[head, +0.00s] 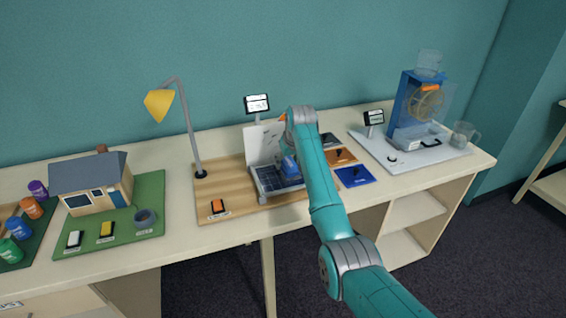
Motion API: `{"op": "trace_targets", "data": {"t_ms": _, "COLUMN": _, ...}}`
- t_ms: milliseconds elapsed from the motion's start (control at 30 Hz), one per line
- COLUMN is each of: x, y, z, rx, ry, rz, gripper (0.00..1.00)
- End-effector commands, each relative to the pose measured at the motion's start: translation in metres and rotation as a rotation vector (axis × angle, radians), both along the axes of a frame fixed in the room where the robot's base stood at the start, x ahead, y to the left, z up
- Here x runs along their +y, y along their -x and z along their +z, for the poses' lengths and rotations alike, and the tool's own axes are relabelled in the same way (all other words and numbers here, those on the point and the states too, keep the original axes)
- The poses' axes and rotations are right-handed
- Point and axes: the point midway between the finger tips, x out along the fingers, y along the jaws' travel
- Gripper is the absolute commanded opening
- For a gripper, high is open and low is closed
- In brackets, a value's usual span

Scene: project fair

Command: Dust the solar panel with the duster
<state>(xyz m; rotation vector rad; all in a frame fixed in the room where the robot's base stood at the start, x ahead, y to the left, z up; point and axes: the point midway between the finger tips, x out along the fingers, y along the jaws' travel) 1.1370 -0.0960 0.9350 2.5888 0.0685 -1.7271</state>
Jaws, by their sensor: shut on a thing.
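The solar panel (267,184) is a dark blue gridded panel in a pale frame. It lies on the wooden board in the middle of the table, in front of a white upright backing (262,142). My gripper (289,150) is above the panel's right part, largely hidden by my wrist. It is shut on the duster (289,165), whose blue part shows at the panel's right side. I cannot tell whether the duster touches the panel; my arm hides the panel's right edge.
A yellow lamp (158,104) stands left of the panel, and an orange switch (218,207) lies in front. Coloured cards (354,176) lie to the right. A model house (92,183) is at left; a blue wheel machine (408,102) and clear jug (463,134) are at right.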

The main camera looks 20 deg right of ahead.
Motion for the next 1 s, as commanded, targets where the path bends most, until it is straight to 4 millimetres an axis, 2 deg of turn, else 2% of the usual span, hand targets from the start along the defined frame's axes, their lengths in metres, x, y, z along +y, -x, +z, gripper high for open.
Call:
{"op": "trace_targets", "data": {"t_ms": 500, "x": -0.031, "y": 0.001, "z": 0.001, "rx": 0.003, "ry": 0.001, "rz": -0.001, "gripper": 0.02}}
{"op": "trace_targets", "data": {"t_ms": 767, "x": -0.038, "y": 0.0, "z": 0.001, "rx": 0.002, "ry": 0.001, "rz": -0.001, "gripper": 0.02}}
{"op": "trace_targets", "data": {"t_ms": 1000, "x": -0.056, "y": 0.0, "z": -0.001, "rx": 0.001, "ry": 0.002, "rz": -0.002, "gripper": 0.02}}
